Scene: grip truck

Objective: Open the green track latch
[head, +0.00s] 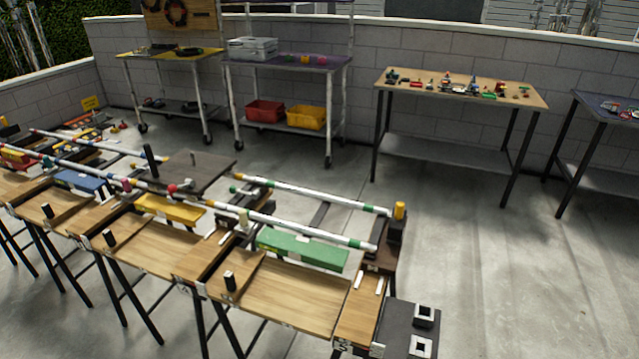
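The green track section is at the near right end of a long wooden bench. It has a long green block (302,249) lying between the boards. Two white rails with green bands run along it, a front rail (300,227) and a back rail (315,193). A small pale green piece (243,219) stands at the left of the green block, and a green ball (233,189) sits by the back rail. A black upright handle (230,281) stands on the wooden board in front. I cannot tell which piece is the latch or its state. Neither gripper is in view.
A yellow block (170,208) lies farther left. A table with small toys (460,85) stands behind. The right floor is clear.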

